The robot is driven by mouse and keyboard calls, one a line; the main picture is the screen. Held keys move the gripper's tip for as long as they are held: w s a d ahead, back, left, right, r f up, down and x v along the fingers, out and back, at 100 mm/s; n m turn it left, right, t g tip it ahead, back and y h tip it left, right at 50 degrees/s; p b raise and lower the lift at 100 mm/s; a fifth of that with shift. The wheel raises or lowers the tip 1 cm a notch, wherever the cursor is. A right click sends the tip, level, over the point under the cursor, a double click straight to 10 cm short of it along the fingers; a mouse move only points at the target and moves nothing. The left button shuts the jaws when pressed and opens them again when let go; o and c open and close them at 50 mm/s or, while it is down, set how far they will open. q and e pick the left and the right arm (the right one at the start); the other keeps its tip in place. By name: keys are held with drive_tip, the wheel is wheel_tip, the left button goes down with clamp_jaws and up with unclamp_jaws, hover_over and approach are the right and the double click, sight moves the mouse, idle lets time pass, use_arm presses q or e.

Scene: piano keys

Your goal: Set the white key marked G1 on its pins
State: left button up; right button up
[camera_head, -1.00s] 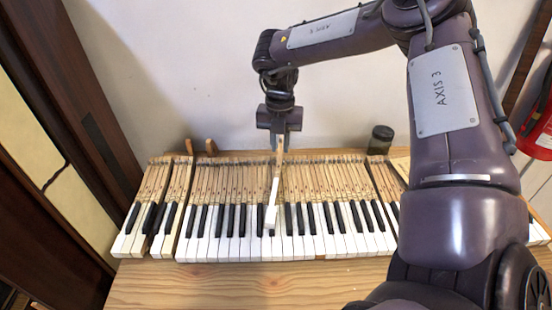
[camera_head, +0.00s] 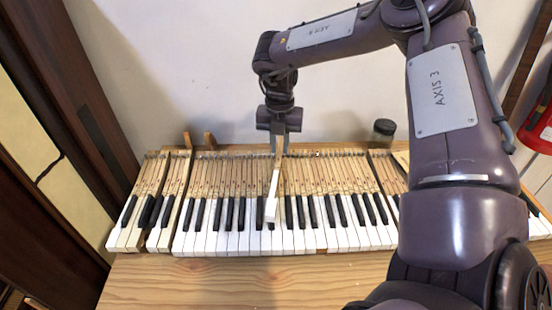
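A white key (camera_head: 273,198) with a pale wooden rear stick hangs from my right gripper (camera_head: 279,143), which is shut on the wooden part. The key is above the middle of the keyboard (camera_head: 215,243), its white end tilted down toward the front. It looks raised over the neighbouring keys, and it covers part of the row behind it. The pins under it are hidden, and no marking on it is readable. My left gripper is not in view.
The keyboard lies on a wooden table (camera_head: 230,283). A separate group of keys (camera_head: 130,237) stands at the left end. A dark jar (camera_head: 383,132) stands behind at the right. My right arm hides the keyboard's right part. A red extinguisher (camera_head: 540,125) hangs at the far right.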

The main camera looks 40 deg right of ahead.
drive_tip(key=shift+f+b, duration=0.4)
drive_tip(key=shift+f, duration=0.1)
drive_tip(key=shift+f, duration=0.1)
drive_tip(key=shift+s+d+f+b, duration=0.25)
drive_tip(key=shift+d+f+b, duration=0.1)
drive_tip(key=shift+f+b, duration=0.15)
